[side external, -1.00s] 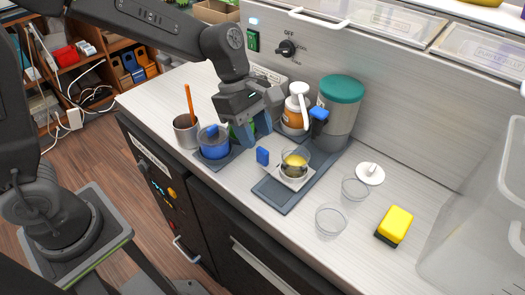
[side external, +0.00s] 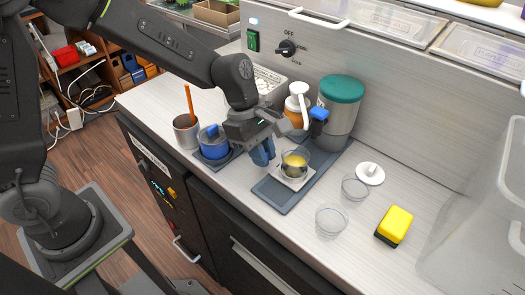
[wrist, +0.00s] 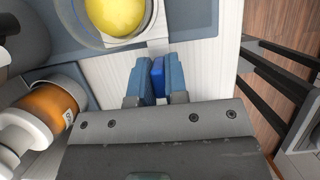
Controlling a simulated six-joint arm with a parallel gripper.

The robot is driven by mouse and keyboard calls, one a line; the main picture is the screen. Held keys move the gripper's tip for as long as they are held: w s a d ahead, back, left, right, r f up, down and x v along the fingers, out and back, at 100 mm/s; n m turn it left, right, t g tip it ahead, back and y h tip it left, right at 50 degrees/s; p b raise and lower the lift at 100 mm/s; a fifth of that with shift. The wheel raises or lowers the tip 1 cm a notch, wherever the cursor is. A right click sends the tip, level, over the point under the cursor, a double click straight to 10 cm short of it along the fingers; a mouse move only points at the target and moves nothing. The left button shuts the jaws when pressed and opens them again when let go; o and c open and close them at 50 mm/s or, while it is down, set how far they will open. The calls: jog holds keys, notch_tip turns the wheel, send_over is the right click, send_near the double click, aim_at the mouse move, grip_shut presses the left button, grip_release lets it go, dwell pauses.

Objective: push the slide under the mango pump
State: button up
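The slide is a small white plate (side external: 291,182) with a blue handle, on a dark grey track (side external: 277,197). A clear cup with yellow contents (side external: 295,160) stands on it. The handle (wrist: 158,78) shows between my fingers in the wrist view. My gripper (side external: 264,152) is at the handle, its two blue fingers close against it on both sides. The mango pump (side external: 296,112), an orange bottle with a white pump head, stands behind the gripper, partly hidden by it. It also shows at the left in the wrist view (wrist: 50,108). The cup is in front of the pump, to its right.
A teal-lidded dispenser (side external: 338,108) with a blue lever stands behind the track. A blue pot (side external: 213,143) and a metal cup (side external: 187,131) are left.

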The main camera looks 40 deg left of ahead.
grip_shut()
jog(key=shift+w, duration=0.1)
jog(key=shift+w, duration=2.3)
jog(key=shift+r, duration=0.1)
jog(key=o, duration=0.5)
grip_release()
jog(key=shift+o, duration=0.2)
jog(key=v, duration=1.3)
jog(key=shift+a+r, duration=0.2)
jog(key=shift+r, duration=0.1)
